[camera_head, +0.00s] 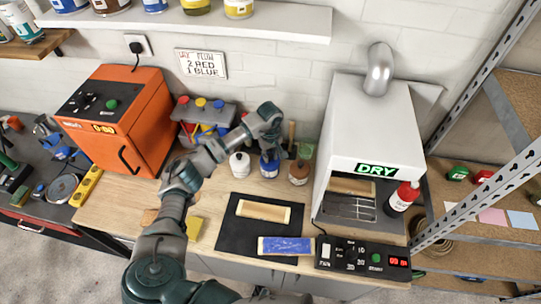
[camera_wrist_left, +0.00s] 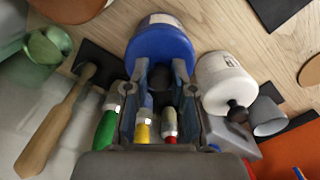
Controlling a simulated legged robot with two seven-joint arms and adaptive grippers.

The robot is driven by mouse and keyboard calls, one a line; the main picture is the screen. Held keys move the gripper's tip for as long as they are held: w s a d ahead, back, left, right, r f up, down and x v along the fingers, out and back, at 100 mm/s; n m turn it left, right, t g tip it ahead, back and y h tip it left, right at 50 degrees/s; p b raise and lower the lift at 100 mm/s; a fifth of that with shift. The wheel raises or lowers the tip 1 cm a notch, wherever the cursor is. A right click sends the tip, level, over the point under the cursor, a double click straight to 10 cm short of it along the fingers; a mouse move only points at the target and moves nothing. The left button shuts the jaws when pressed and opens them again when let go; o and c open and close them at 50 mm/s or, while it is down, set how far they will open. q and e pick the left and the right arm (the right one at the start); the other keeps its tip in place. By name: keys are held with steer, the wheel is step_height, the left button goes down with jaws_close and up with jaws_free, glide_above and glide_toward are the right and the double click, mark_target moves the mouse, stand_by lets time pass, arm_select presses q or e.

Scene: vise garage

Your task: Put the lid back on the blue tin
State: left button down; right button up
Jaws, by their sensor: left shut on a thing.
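The blue tin (camera_head: 269,165) stands on the wooden bench below my left gripper (camera_head: 272,140). In the left wrist view the blue tin (camera_wrist_left: 160,45) fills the top middle, just beyond my fingertips. My left gripper (camera_wrist_left: 160,82) is shut on a dark knob (camera_wrist_left: 156,75), which looks like the grip of the tin's lid. The fingers hide much of the lid, and I cannot tell whether it is seated on the tin or just above it. My right gripper is not in view.
A white drying box (camera_head: 375,125) is to the right, an orange oven (camera_head: 118,120) to the left. A dark mat (camera_head: 240,235) with boards lies in front.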

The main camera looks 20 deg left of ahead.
arm_select(q)
steer(key=shift+c, duration=2.1)
jaws_free()
steer(key=shift+r, duration=0.1)
steer(key=shift+r+p, duration=1.8)
steer(key=shift+r, duration=1.65)
jaws_close()
